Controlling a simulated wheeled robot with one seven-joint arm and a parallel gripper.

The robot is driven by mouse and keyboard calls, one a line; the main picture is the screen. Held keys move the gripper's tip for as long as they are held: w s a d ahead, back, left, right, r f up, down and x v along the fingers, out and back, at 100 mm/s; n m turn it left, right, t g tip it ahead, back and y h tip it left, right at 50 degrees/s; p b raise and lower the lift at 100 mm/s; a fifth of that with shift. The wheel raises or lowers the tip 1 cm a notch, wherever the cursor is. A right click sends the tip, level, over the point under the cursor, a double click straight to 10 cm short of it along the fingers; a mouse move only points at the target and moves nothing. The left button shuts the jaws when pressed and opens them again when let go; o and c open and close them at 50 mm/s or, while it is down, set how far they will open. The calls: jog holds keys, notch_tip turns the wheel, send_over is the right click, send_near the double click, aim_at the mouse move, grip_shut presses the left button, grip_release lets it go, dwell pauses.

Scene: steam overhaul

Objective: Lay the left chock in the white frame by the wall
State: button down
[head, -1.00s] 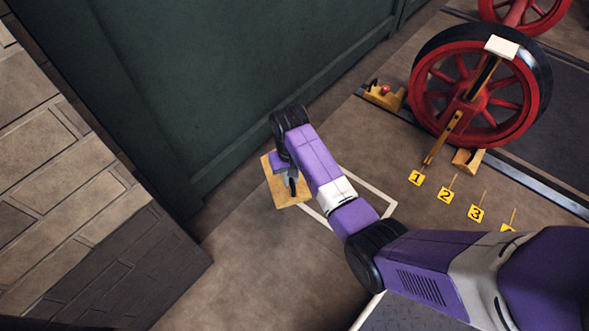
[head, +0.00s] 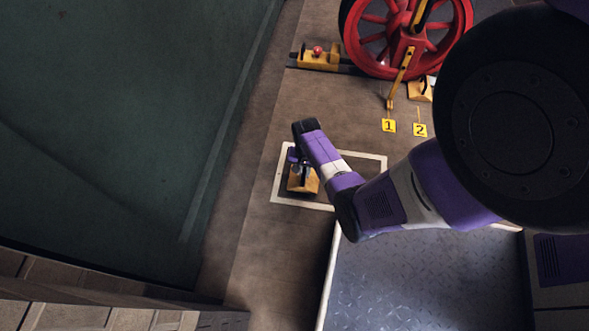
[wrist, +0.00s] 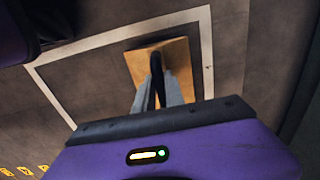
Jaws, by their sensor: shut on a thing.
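My gripper (head: 301,172) is shut on a wooden wedge-shaped chock (head: 296,186) by its dark handle. In the head view the chock is over the left part of the white frame (head: 274,187) painted on the floor by the green wall. In the wrist view the chock (wrist: 183,62) shows inside the outline of the frame (wrist: 112,30), with my gripper's grey fingers (wrist: 157,95) at its handle. I cannot tell whether the chock touches the floor. My forearm hides part of the frame.
A red wheel (head: 397,32) stands at the top, with another wooden chock (head: 421,90) by its foot. A yellow block with a red knob (head: 318,53) lies left of the wheel. Number plates (head: 389,126) lie on the floor. The green wall (head: 120,110) rises close at left.

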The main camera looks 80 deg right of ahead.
jog(key=shift+f+b, duration=1.7)
jog(key=shift+b, duration=0.15)
jog(key=c, duration=0.7)
grip_release()
jog(key=shift+r, duration=0.1)
jog(key=a+r+p, duration=0.1)
jog(key=r+p, duration=0.2)
jog(key=a+r+p, duration=0.1)
jog(key=r+p, duration=0.2)
jog(key=p, duration=0.1)
jog(key=a+r+p, duration=0.2)
jog(key=r+p, duration=0.1)
jog(key=p, duration=0.1)
jog(key=shift+s, duration=0.15)
jog(key=shift+f, duration=0.1)
